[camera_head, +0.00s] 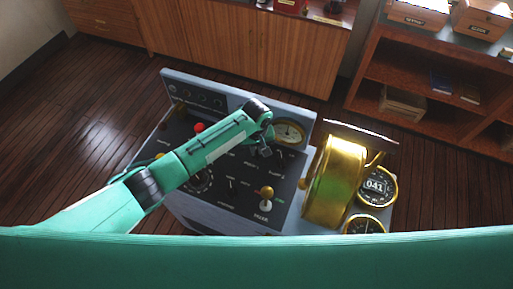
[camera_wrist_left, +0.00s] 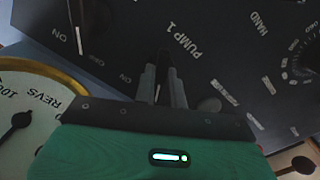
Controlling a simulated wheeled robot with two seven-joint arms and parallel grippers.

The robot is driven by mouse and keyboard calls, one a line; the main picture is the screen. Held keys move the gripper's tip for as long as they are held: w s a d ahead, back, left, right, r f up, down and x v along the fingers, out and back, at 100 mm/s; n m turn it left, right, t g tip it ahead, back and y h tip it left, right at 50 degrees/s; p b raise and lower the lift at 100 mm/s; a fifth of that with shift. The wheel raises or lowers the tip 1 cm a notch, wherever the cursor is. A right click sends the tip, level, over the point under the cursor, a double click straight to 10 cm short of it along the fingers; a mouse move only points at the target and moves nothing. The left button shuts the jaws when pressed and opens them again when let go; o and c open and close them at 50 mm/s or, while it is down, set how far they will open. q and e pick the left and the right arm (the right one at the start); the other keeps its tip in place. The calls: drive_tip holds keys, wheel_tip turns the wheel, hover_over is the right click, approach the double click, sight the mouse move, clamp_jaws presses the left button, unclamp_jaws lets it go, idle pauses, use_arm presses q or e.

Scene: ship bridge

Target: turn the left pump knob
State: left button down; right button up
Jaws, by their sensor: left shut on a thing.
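The control console (camera_head: 225,212) has a dark panel with labelled knobs and switches. My left gripper (camera_head: 265,151) reaches down onto the panel just below the round brass gauge. In the left wrist view its two fingers (camera_wrist_left: 163,82) are shut on a narrow dark knob (camera_wrist_left: 164,62) beside the "PUMP 1" label. The knob is mostly hidden between the fingers, so its exact angle is hard to read. Another dark knob (camera_wrist_left: 80,28) with ON and OFF marks stands nearby in the wrist view. My right gripper is not in view.
A brass gauge (camera_head: 289,131) sits just behind my gripper. A brass-handled lever (camera_head: 266,192) stands at the panel's front. A large brass drum (camera_head: 336,182) and a counter dial (camera_head: 377,186) are on the right. Wooden cabinets (camera_head: 240,45) and shelves (camera_head: 420,75) stand behind across clear floor.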

sight(257, 149)
use_arm(q)
drive_tip(key=shift+r, duration=0.1)
drive_tip(key=c, duration=1.5)
unclamp_jaws()
drive_tip(key=shift+o, duration=0.2)
wheel_tip(257, 149, up, 14)
drive_tip(key=b, duration=0.4)
drive_tip(key=shift+f, duration=0.25)
